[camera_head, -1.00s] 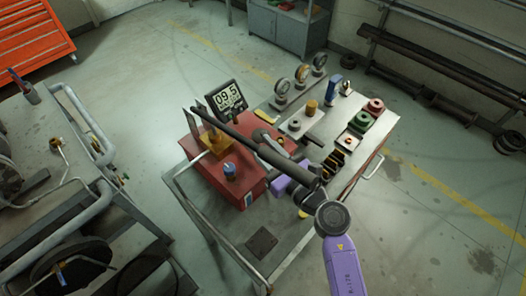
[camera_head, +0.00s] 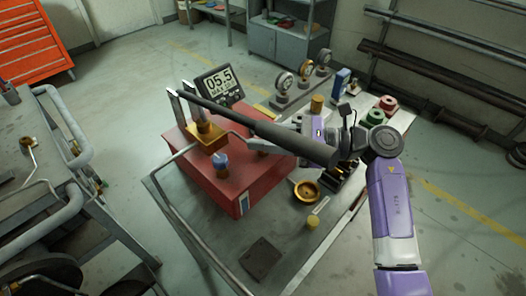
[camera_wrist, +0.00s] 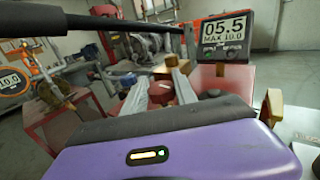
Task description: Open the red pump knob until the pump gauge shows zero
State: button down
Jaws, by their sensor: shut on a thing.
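The red pump (camera_head: 262,181) sits on a metal cart, with a long black lever (camera_head: 268,128) reaching over it. The digital pump gauge (camera_head: 219,83) behind it reads 05.5, with MAX 10.0 below; it also shows in the wrist view (camera_wrist: 223,30). In the wrist view my gripper (camera_wrist: 160,80) has its two grey fingers closed on the red knob (camera_wrist: 161,94), which shows between them. In the head view the lever partly hides my gripper, and I cannot make out the red knob there.
A blue knob (camera_head: 221,162) stands on the pump's near side. A brass dish (camera_head: 306,190) and a yellow-capped item (camera_head: 312,222) lie to the right. Round gauges (camera_head: 284,84) and green and red parts (camera_head: 375,117) stand at the back.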

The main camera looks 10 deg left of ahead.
jog(key=shift+f+n+g+h+b, duration=0.15)
jog(key=shift+n+g+b, duration=0.9)
jog(key=shift+b, duration=1.1)
jog(key=shift+f+n+g+h+b, duration=0.15)
jog(key=shift+n+g+b, duration=0.4)
jog(key=shift+g+b, duration=1.25)
jog(key=shift+n+b, duration=0.3)
jog(key=shift+b, duration=0.8)
jog(key=shift+a+r+n+g+h+b, duration=0.1)
jog(key=shift+r+n+g+h+b, duration=0.2)
jog(key=shift+g+b, duration=0.3)
jog(key=c, duration=1)
grip_release()
jog(key=v, duration=0.7)
jog(key=shift+d, duration=0.4)
